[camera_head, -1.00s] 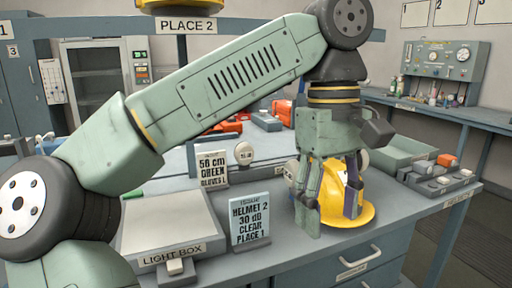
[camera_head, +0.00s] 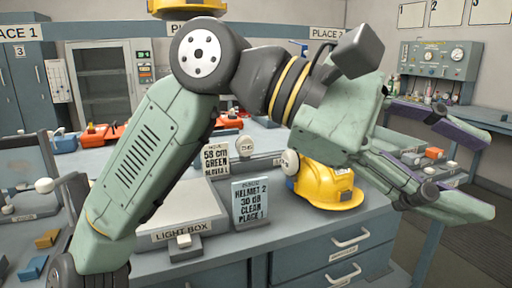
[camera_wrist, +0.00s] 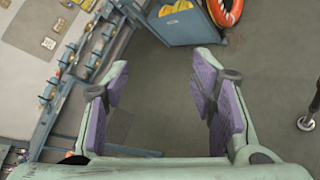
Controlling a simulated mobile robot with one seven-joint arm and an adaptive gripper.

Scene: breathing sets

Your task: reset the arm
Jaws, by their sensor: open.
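My gripper (camera_head: 462,165) is raised to the right of the bench and points right in the head view. Its jaws are spread with nothing between them. In the wrist view the purple-padded fingers (camera_wrist: 165,105) stand wide apart over bare grey floor. My arm is bent, with its elbow high at the upper middle of the head view. A yellow helmet (camera_head: 325,190) with a light ear cup sits on the bench below and left of the fingers, apart from them.
Two cards, the helmet card (camera_head: 250,201) and the green-set card (camera_head: 215,160), stand on the bench near the light box (camera_head: 178,234). A gauge panel (camera_head: 440,65) is at the back right.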

